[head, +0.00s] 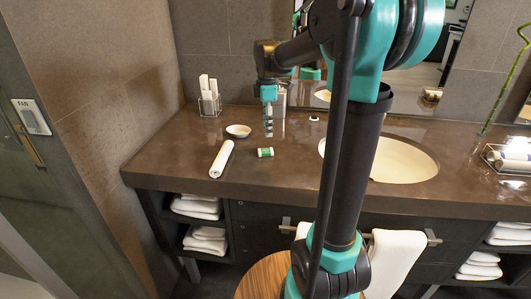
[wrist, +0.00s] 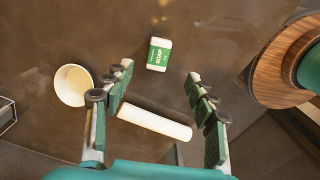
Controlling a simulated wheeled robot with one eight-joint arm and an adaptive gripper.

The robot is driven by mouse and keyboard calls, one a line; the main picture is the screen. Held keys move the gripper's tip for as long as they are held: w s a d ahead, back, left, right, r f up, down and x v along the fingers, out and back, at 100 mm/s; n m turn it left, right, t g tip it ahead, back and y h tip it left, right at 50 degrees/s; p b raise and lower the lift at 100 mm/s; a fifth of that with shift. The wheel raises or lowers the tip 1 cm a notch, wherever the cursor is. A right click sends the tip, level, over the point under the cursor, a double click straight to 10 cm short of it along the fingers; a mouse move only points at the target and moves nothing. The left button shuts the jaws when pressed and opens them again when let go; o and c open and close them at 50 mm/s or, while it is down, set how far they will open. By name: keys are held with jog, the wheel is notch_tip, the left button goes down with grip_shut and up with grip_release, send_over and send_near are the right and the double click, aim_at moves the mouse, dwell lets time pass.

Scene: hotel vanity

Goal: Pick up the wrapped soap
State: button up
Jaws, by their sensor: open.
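The wrapped soap (wrist: 158,54) is a small white block with a green band reading SOAP. In the wrist view it lies flat on the brown counter, beyond the fingertips and roughly centred between them. In the head view the soap (head: 265,152) lies on the counter between the white roll and the sink. My gripper (wrist: 158,80) is open and empty, with its two green-padded fingers spread wide. In the head view my gripper (head: 268,130) points down above the counter, close to the soap. Nothing hides the soap in either view.
A white roll (wrist: 154,122) lies across the area between my fingers; it also shows in the head view (head: 221,160). A small white dish (wrist: 73,85) is left of it. A rack with white rolls (head: 209,104) stands behind. The sink (head: 395,162) is to the right.

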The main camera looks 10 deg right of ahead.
send_over(266, 150)
jog(key=f, duration=0.4)
jog(key=shift+d+f, duration=0.1)
jog(key=shift+d, duration=0.1)
jog(key=shift+a+f, duration=0.15)
jog(key=shift+f, duration=1.2)
jog(key=shift+a+f, duration=0.1)
jog(key=shift+f, duration=1.2)
jog(key=shift+c, duration=0.3)
jog(key=c, duration=1)
